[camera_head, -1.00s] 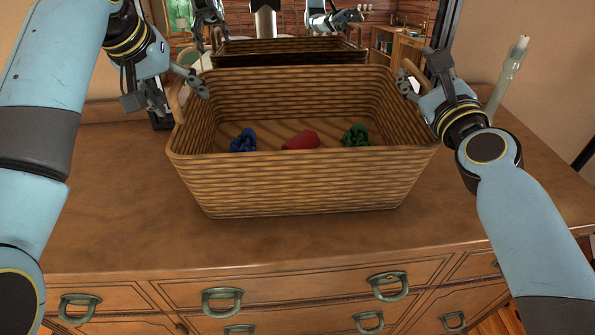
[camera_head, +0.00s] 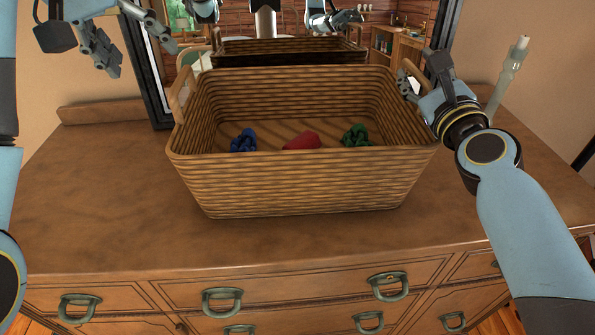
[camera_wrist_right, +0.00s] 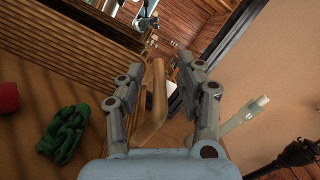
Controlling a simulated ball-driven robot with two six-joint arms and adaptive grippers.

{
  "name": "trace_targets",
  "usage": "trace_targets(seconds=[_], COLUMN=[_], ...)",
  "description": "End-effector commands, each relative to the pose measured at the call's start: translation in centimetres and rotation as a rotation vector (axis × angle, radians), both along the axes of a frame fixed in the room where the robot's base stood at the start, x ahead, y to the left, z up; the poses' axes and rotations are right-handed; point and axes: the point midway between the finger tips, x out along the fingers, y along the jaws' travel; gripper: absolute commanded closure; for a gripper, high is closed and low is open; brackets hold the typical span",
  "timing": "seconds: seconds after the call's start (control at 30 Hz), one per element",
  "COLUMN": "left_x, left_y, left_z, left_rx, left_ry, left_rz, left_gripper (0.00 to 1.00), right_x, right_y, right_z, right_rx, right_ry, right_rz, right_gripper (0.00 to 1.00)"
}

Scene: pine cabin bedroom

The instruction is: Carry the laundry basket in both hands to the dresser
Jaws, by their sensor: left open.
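The woven laundry basket (camera_head: 300,185) stands upright on the wooden dresser top (camera_head: 110,205). Inside it lie a blue cloth (camera_head: 243,141), a red cloth (camera_head: 302,141) and a green cloth (camera_head: 356,136). My left gripper (camera_head: 140,58) is open and empty, up and to the left of the left handle (camera_head: 183,92), apart from it. My right gripper (camera_head: 408,82) is at the right handle. In the right wrist view, the handle (camera_wrist_right: 153,105) passes between the spread fingers of the right gripper (camera_wrist_right: 160,75), with a gap on its right side.
A dark-framed mirror (camera_head: 157,75) stands behind the basket and reflects it. A pale candle in a holder (camera_head: 508,78) stands right of my right gripper. The dresser top is bare left of the basket and in front of it.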

Motion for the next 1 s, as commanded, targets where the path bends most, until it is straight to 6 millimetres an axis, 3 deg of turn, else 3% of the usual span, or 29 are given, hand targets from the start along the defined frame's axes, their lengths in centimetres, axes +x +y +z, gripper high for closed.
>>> trace_targets(seconds=[0.3,0.6,0.87,1.0], left_x=[-0.3,-0.3,-0.3,-0.2], left_y=[0.1,0.1,0.1,0.1], left_z=[0.4,0.4,0.4,0.4], left_rx=[0.000,0.000,0.000,0.000], left_ry=[0.001,0.001,0.001,0.001], left_rz=[0.000,0.000,0.000,0.000], left_gripper=[0.27,0.27,0.27,0.27], right_x=[0.0,0.0,0.0,-1.0], right_y=[0.0,0.0,0.0,-0.1], right_z=[0.0,0.0,0.0,-0.2], right_rx=[0.000,0.000,0.000,0.000], right_ry=[0.000,0.000,0.000,0.001], right_rz=[0.000,0.000,0.000,0.000], right_gripper=[0.63,0.26,0.25,0.25])
